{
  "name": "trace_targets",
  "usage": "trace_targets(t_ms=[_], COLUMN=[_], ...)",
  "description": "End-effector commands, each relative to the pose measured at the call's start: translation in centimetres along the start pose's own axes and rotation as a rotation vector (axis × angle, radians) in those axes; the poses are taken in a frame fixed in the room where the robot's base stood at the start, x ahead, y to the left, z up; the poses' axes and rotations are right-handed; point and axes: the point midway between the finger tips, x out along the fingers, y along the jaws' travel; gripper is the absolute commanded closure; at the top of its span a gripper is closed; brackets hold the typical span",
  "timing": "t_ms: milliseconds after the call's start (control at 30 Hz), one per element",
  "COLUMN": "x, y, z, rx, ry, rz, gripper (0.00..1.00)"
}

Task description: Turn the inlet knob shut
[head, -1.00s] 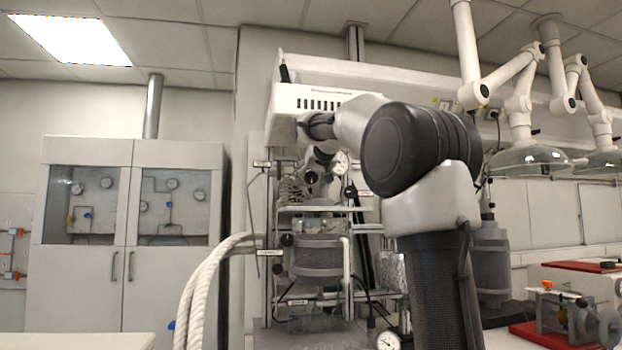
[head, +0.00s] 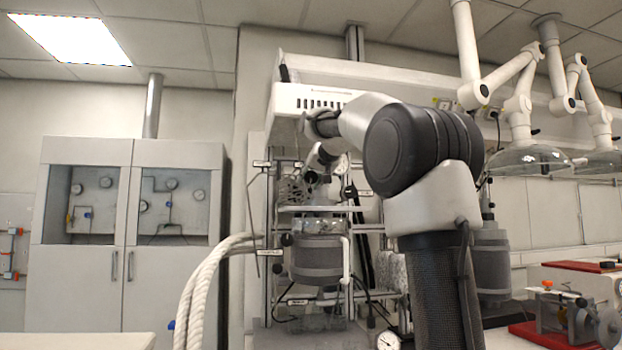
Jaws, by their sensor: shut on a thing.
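The reactor stand (head: 318,262) is in the middle of the head view, with a grey jacketed vessel and several small dark knobs. My arm reaches from the right over to the stand's upper part. My gripper (head: 312,176) is at the upper fittings, small and partly hidden by my own wrist. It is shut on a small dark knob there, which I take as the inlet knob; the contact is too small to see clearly. Other dark knobs (head: 287,240) sit lower on the stand's left side.
A round gauge (head: 342,166) is just right of my gripper. Thick white hoses (head: 205,285) curve along the stand's left. A lower gauge (head: 388,341) is near my arm. A grey cabinet (head: 170,290) stands at left. Lamp arms hang at upper right.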

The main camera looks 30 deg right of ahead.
Motion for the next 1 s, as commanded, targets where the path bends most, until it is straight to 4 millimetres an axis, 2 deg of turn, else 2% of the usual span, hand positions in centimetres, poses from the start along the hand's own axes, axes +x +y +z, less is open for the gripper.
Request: trace_targets(t_ms=[1000], x=[0.01], y=[0.38], z=[0.12], rx=[0.888], ry=[0.000], rz=[-0.365], gripper=[0.86])
